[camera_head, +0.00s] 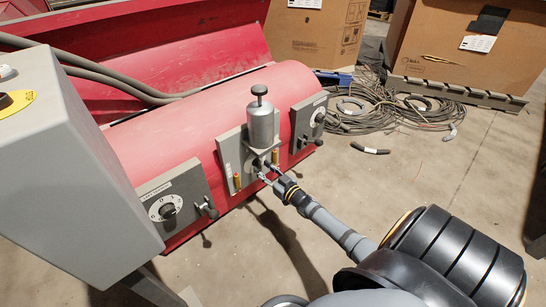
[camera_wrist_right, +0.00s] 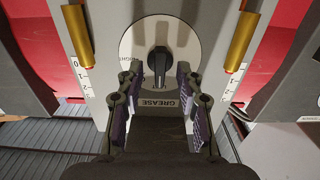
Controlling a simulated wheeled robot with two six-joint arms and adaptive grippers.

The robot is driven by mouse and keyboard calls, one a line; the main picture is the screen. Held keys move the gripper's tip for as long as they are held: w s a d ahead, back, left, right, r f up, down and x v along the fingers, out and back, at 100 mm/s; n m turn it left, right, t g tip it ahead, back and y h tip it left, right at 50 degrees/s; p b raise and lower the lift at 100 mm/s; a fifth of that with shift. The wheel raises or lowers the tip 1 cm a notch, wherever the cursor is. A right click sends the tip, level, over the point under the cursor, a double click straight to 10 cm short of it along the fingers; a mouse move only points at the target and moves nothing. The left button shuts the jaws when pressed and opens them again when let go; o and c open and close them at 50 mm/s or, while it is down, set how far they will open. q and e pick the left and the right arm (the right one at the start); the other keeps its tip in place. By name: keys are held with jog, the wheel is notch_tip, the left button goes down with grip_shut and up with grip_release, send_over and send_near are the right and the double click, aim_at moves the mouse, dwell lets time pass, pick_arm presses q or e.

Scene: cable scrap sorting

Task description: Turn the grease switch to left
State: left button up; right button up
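The grease switch is a black knob (camera_wrist_right: 158,65) on a round white dial in the right wrist view, with a label reading GREASE beside it, upside down. The knob's bar stands about upright in that view. My right gripper (camera_wrist_right: 157,78) is open, one finger on each side of the knob, with gaps visible; I cannot tell if either touches it. In the head view my right gripper (camera_head: 268,174) is at the lower part of the grey middle panel (camera_head: 231,160), under a grey metal cylinder (camera_head: 262,125), and hides the switch. My left gripper is not in view.
The panel sits on a red machine (camera_head: 200,130) with two other knob panels, left (camera_head: 172,203) and right (camera_head: 308,124). Brass-coloured cylinders (camera_wrist_right: 241,42) flank the dial. A grey box (camera_head: 75,170) stands at left. Cable coils (camera_head: 365,115) lie on the floor behind.

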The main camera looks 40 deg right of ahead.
jog(key=s, duration=0.9)
jog(key=shift+s+d, duration=0.35)
